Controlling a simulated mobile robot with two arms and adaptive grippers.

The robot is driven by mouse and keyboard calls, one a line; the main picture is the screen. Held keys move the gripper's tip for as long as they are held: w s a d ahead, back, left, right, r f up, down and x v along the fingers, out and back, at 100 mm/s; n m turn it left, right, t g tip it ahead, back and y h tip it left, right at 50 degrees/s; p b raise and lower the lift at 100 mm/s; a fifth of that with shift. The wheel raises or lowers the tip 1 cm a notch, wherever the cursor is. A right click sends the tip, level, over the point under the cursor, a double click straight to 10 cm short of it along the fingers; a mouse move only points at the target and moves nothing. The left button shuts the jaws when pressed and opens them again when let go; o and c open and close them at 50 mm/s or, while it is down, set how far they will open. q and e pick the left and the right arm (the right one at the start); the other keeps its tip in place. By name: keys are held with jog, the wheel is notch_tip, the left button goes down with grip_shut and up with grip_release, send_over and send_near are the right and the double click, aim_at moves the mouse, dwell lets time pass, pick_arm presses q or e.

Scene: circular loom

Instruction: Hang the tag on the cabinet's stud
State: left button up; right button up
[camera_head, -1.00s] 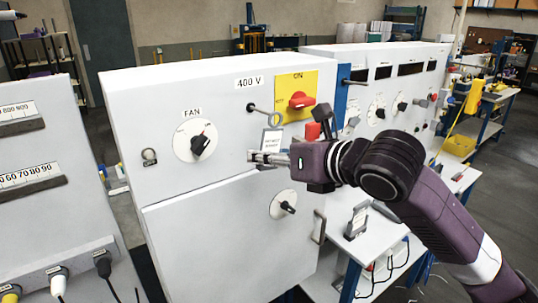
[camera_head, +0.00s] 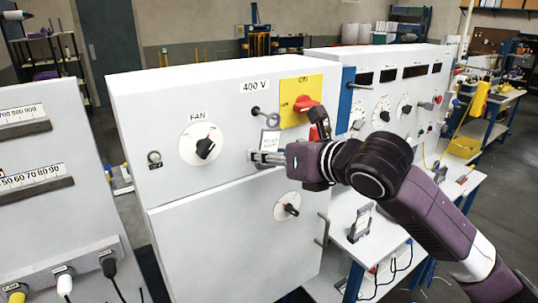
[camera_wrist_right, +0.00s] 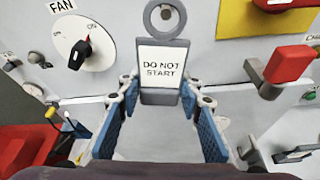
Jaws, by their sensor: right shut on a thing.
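The tag (camera_wrist_right: 161,62) is a grey-framed plate with a white face reading "DO NOT START" and a ring (camera_wrist_right: 165,17) at its top. My right gripper (camera_wrist_right: 163,97) is shut on its lower end, holding it upright in front of the cabinet (camera_head: 230,235). In the head view, the tag (camera_head: 269,140) shows above my right gripper (camera_head: 266,157). The stud (camera_head: 256,110) sticks out of the cabinet's upper panel, left of the yellow plate. My left gripper is not in view.
A red switch handle (camera_head: 306,104) on a yellow plate (camera_head: 318,88) sticks out right of the tag. A red padlock-like part (camera_wrist_right: 287,68) shows close to the right in the wrist view. The FAN knob (camera_head: 205,148) is to the left.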

jog(key=shift+w+a, duration=0.15)
dwell(0.4)
jog(key=shift+f, duration=0.2)
jog(key=o, duration=1.4)
jog(key=shift+f+p+v, duration=0.2)
jog(key=shift+p+v, duration=0.55)
jog(key=shift+v, duration=1.5)
jog(key=shift+f+p+v, duration=0.15)
jog(key=shift+p+v, duration=0.6)
jog(key=shift+v, duration=1.5)
